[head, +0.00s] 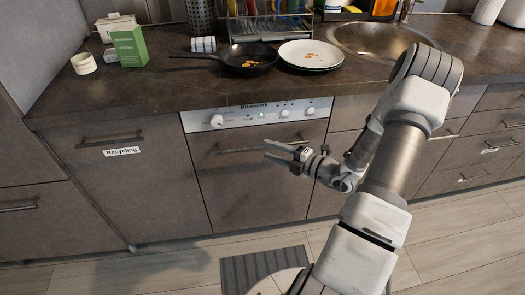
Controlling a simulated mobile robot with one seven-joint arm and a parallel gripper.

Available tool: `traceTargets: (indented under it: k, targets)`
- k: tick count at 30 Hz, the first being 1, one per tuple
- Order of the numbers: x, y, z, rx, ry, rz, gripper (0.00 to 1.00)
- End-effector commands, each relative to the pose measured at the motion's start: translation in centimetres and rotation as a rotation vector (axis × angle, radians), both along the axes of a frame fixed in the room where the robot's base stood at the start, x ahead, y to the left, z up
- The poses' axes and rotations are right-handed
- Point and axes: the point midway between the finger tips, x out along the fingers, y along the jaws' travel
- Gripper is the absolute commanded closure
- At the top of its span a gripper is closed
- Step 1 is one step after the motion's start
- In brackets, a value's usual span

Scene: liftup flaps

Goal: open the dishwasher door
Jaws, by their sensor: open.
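The dishwasher door (240,188) is a dark panel under the counter and stands shut. Its light control panel (258,114) with a round knob and small buttons runs along the top. A horizontal handle (232,150) crosses the upper part of the door. My gripper (268,150) is open and empty in front of the door, with its fingers pointing left near the right part of the handle. I cannot tell whether the fingers touch the handle.
A cabinet labelled Recycling (105,170) is left of the dishwasher, and drawers (485,150) are at right. The counter (150,95) above holds a pan (250,62), plates (310,56) and a green box (130,46). A grey striped mat (262,265) lies on the otherwise clear floor.

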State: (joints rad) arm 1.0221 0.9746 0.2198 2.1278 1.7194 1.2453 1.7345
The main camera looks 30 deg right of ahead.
Motion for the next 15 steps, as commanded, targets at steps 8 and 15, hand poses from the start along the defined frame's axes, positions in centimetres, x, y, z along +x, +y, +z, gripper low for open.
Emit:
traceTargets:
  k: [8, 15]
  targets:
    - [2.9, 1.6, -0.5, -0.002, -0.001, 0.001, 0.53]
    - [3.3, 1.8, -0.5, -0.001, 0.0, 0.0, 0.53]
